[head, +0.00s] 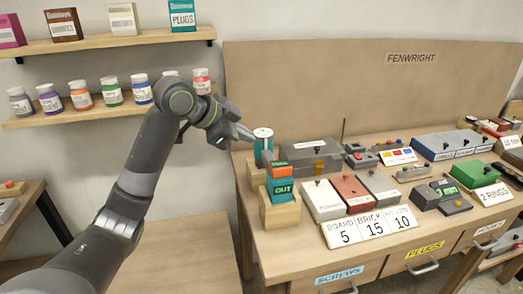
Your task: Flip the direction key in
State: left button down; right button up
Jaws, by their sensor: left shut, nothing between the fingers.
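A teal upright cylinder with a white top (263,133) stands at the bench's left end. In front of it a teal block labelled OUT (282,189) sits by a light wooden block (279,216). An orange part with small lettering (279,169) is just above the OUT label; I cannot tell for sure whether it is the direction key. My right gripper is not in view.
The wooden bench (300,262) holds switch boxes, including a white one (322,200) and a red one (352,194), with a BOARD, BRICK, HOLLOW card (369,228) in front. A grey box (310,152) stands behind. Shelves with jars (142,89) hang at left.

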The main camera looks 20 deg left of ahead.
pick_arm(q)
jog(key=p+x, duration=0.1)
jog(key=x, duration=0.3)
jog(key=a+f+x, duration=0.1)
jog(key=x, duration=0.3)
jog(key=a+f+p+x, duration=0.1)
jog(key=x, duration=0.3)
jog(key=shift+s+f+p, duration=0.1)
jog(key=shift+f+p, duration=0.05)
jog(key=shift+p, duration=0.2)
jog(key=shift+d, duration=0.1)
jog(key=shift+f+g+p, duration=0.2)
jog(key=shift+g+p, duration=0.1)
jog(key=shift+p, duration=0.15)
